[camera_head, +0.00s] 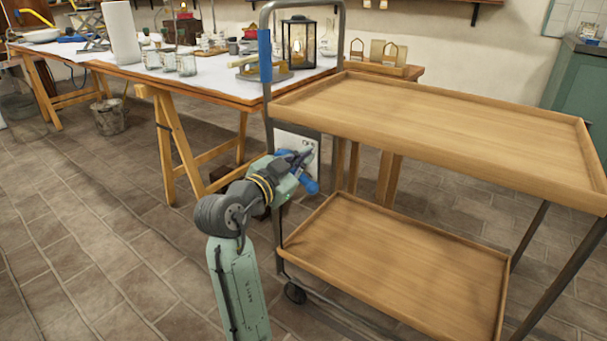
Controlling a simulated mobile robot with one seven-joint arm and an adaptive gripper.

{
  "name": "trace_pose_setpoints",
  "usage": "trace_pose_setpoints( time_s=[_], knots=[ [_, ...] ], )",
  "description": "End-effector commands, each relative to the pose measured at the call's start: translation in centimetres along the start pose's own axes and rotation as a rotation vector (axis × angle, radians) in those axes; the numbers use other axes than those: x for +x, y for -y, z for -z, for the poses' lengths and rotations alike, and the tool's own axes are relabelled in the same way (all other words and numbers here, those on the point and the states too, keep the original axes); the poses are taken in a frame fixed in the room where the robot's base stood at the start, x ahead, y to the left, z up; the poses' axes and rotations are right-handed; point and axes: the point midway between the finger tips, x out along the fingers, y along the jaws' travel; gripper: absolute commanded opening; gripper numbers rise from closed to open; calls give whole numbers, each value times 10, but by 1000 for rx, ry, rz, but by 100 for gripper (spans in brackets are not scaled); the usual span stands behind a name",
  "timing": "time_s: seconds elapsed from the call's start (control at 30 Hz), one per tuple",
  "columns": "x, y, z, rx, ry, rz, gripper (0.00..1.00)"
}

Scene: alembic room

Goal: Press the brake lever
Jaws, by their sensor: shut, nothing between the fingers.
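A wooden two-shelf cart (430,121) with a grey metal frame fills the right side. I cannot tell for sure which part is the brake lever. A blue piece (313,187) shows just below my gripper, at the cart's left end; where it attaches is hidden. A blue sleeve (265,55) sits on the left upright of the cart's handle. My gripper (308,155) is shut with nothing in it, in front of a white plate (284,138) on the cart's end. It is close to the blue piece; I cannot tell whether they touch.
Both cart shelves are empty, including the lower shelf (400,265). A caster (295,293) is under its left corner. A long worktable (215,84) with glassware and a lantern (298,44) stands behind. A bucket (109,117) stands on the tiles.

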Motion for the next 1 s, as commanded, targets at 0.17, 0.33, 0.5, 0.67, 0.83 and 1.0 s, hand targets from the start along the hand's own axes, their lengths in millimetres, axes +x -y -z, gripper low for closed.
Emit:
trace_pose_setpoints(
  time_s=[0.17,0.33,0.5,0.67,0.83,1.0],
  knots=[
    [-2,15,30,3,0,2,0],
    [-2,22,45,0,1,1,0],
    [-2,24,48,-2,2,1,0],
    [-2,23,48,-2,2,1,0],
    [-11,39,50,-11,-9,58,0],
    [-65,111,62,-45,-78,348,0]
  ],
)
